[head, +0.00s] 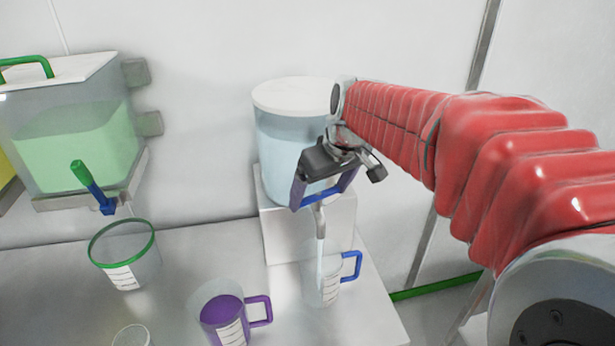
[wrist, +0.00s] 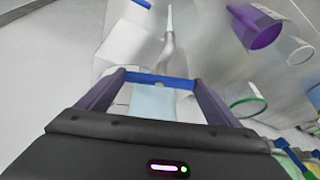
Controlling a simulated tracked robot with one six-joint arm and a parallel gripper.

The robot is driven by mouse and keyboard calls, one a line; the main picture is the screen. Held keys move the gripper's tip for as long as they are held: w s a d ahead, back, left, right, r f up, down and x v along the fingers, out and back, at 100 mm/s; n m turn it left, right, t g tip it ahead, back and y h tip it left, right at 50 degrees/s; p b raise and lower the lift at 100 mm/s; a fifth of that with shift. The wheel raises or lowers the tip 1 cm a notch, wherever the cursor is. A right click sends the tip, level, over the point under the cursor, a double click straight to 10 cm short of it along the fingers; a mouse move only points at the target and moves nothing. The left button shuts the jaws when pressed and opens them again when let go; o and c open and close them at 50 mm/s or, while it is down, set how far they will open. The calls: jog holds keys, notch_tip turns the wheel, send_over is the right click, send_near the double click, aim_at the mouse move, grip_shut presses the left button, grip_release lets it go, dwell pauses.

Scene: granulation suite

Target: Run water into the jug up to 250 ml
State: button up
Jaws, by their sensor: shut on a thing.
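A clear water tank (head: 285,150) with a white lid stands on a white block. My gripper (head: 325,194) is at the tank's front, shut on the blue tap lever (wrist: 158,80), which spans between the fingers in the wrist view. A pale spout (head: 320,218) points down below the gripper. The clear jug (head: 322,288) with a blue handle and a white marked scale stands upright under the spout. The water level in the jug is too faint to read.
A jug of purple liquid (head: 222,316) stands left of the blue-handled jug. A green-rimmed vessel (head: 125,255) is under the green liquid tank (head: 78,148) with its blue and green tap. A small clear cup (head: 131,336) is at the front. The bench's right edge is near the blue-handled jug.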

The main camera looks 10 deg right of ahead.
jog(key=shift+d+n+y, duration=0.15)
jog(key=shift+n+y, duration=0.25)
jog(key=shift+n, duration=0.9)
jog(key=o, duration=0.9)
jog(key=shift+r, duration=0.1)
jog(key=v, duration=1.3)
jog(key=shift+w+d+r, duration=0.1)
jog(key=shift+d+r, duration=0.1)
jog(key=shift+r, duration=0.1)
